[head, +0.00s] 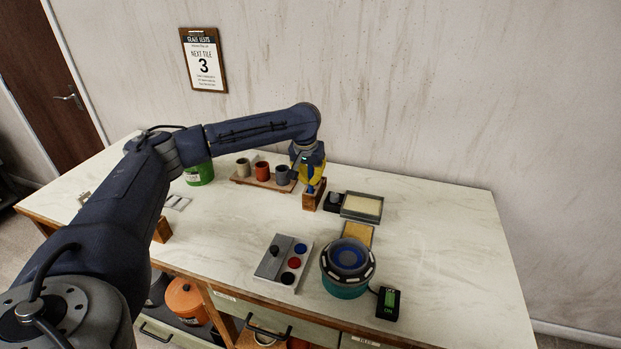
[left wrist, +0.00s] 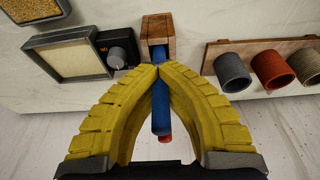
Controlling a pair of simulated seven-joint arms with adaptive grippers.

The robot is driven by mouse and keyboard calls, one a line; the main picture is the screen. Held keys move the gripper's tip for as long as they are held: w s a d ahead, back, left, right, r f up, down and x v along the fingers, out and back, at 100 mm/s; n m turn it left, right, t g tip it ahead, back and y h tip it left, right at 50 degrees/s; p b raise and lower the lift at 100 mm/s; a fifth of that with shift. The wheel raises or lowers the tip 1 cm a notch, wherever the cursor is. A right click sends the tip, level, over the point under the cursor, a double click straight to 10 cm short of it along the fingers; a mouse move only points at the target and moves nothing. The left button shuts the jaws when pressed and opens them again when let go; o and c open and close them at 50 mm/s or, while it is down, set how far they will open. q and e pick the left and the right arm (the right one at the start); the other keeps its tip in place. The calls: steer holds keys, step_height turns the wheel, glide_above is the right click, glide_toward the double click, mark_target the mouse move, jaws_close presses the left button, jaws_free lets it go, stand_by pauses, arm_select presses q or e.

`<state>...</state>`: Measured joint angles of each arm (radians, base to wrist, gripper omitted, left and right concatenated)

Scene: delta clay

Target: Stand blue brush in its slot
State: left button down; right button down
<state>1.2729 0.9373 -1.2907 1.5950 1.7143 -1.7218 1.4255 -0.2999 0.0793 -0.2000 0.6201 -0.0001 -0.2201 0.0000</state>
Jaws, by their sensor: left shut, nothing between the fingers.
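The blue brush (left wrist: 161,105) shows in the left wrist view between the arched fingers, running from the wooden block (left wrist: 158,28) toward the camera. In the head view the block (head: 314,197) stands on the table, with a bit of the brush (head: 310,188) just above it. A small red end shows beside the brush; I cannot tell what it belongs to. My left gripper (head: 312,178), with yellow fingers, is right above the block. Its fingertips (left wrist: 160,68) meet at the brush's near side, shut and empty. The slot is hidden. My right gripper is not in view.
A wooden rack with several cups (head: 263,171) stands left of the block, and a green tub (head: 199,173) farther left. A dark dial box (head: 334,201) and a framed tray (head: 362,207) are close on the right. A round wheel (head: 347,262) stands nearer. The table's right side is clear.

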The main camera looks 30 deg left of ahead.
arm_select(q)
steer(key=shift+f, duration=0.1)
stand_by(0.3)
steer(key=c, duration=1.5)
jaws_free()
steer(key=shift+r, duration=3.5)
